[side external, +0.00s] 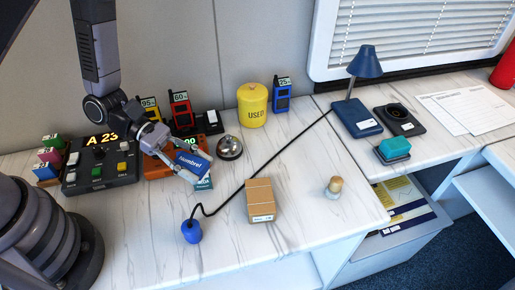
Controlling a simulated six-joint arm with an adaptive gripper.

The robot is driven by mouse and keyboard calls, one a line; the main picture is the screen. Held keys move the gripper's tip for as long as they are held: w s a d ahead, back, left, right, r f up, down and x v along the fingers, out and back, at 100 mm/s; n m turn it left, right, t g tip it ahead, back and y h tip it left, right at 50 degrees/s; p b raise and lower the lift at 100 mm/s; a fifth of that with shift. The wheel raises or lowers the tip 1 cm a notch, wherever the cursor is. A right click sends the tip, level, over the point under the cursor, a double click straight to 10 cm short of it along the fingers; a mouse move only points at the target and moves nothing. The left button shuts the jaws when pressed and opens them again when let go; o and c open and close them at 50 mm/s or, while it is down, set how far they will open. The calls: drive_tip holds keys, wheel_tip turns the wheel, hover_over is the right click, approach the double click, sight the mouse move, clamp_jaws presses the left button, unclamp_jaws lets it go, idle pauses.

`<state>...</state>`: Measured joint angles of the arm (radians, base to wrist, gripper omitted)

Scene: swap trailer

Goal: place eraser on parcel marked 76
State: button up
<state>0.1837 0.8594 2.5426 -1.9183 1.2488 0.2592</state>
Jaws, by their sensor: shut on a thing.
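My gripper (188,170) is shut on a blue block (192,162) with white lettering, which looks like the eraser. It holds the block tilted, in front of the orange device at the left of the counter. The fingers partly cover the block, and I cannot tell how high it is above the counter. The brown cardboard parcel (260,195) lies on the counter to the right of and nearer than my gripper. Its top looks bare. A small white label shows on its front side, but its number is too small to read.
A black cord (262,160) crosses the counter past the parcel to a blue bulb-like object (191,231). A bell (229,147) and a yellow USED canister (252,105) stand behind. A wooden-knobbed stamp (334,187) stands right of the parcel. An open drawer (400,220) is at right.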

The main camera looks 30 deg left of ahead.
drive_tip(key=shift+s+a+r+m+g, duration=0.15)
drive_tip(key=shift+s+m+g, duration=0.15)
drive_tip(key=shift+s+g, duration=0.15)
drive_tip(key=shift+d, duration=0.25)
drive_tip(key=w+d+f, duration=0.4)
drive_tip(key=w+d, duration=0.2)
hover_over(264, 196)
drive_tip(key=f, duration=0.5)
drive_tip(key=shift+s+a+f, duration=0.1)
drive_tip(key=shift+s+f, duration=0.1)
drive_tip(key=shift+w+f, duration=0.15)
drive_tip(key=shift+f, duration=1.6)
drive_tip(key=shift+f, duration=0.15)
drive_tip(key=o, duration=1)
drive_tip(key=shift+o, duration=0.2)
